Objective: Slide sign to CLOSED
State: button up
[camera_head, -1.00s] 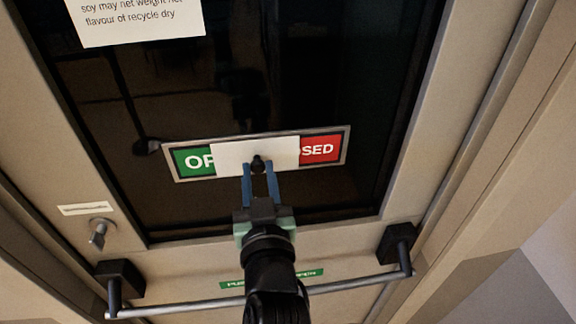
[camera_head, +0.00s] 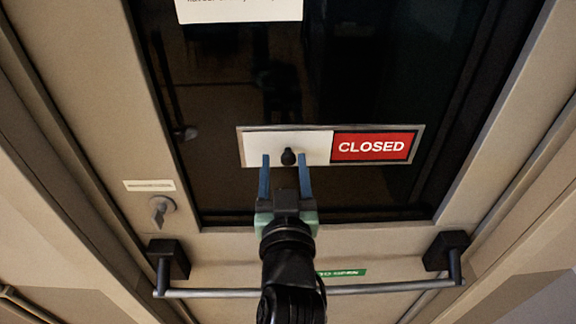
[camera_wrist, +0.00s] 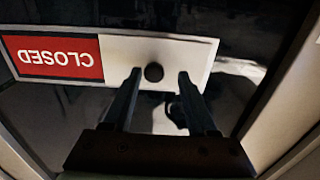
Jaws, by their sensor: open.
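The sign (camera_head: 417,139) is a framed strip on the dark glass of a door. Its white slider (camera_head: 262,147) sits at the left end of the frame and covers the green part. The red CLOSED panel (camera_head: 372,147) is fully bare on the right. A black knob (camera_head: 288,157) stands out from the slider. My gripper (camera_head: 286,165) is open, with its two blue fingers on either side of the knob and apart from it. In the wrist view the sign appears upside down, and the knob (camera_wrist: 154,72) shows between the spread fingertips (camera_wrist: 160,75).
A push bar (camera_head: 390,287) crosses the door below the sign, between black end brackets. A lock cylinder (camera_head: 160,207) and small label (camera_head: 149,185) are at the left. A white paper notice (camera_head: 239,9) hangs above on the glass.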

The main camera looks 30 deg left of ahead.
jog(key=shift+d, duration=0.1)
jog(key=shift+s+d+f+b, duration=0.2)
jog(key=shift+s+d+b, duration=0.15)
jog(key=shift+d, duration=0.05)
jog(key=v, duration=1.1)
jog(key=shift+s+r, duration=0.25)
jog(key=shift+s, duration=0.2)
jog(key=w+d+r+t+h, duration=0.1)
jog(key=w+d+r+t, duration=0.3)
jog(key=r, duration=0.5)
jog(key=d+r+m+t+h+b, duration=0.1)
jog(key=d+r+m+t+h, duration=0.2)
jog(key=r, duration=1)
jog(key=d+r+m+t+h+b, duration=0.1)
jog(key=d+r+m+t+h, duration=0.2)
jog(key=d+r+t+h, duration=0.2)
jog(key=d+r+h, duration=0.1)
jog(key=d+r, duration=0.2)
jog(key=r, duration=0.4)
jog(key=shift+s+r+m+t, duration=0.3)
jog(key=shift+s+r+m, duration=0.05)
jog(key=shift+r+m, duration=0.05)
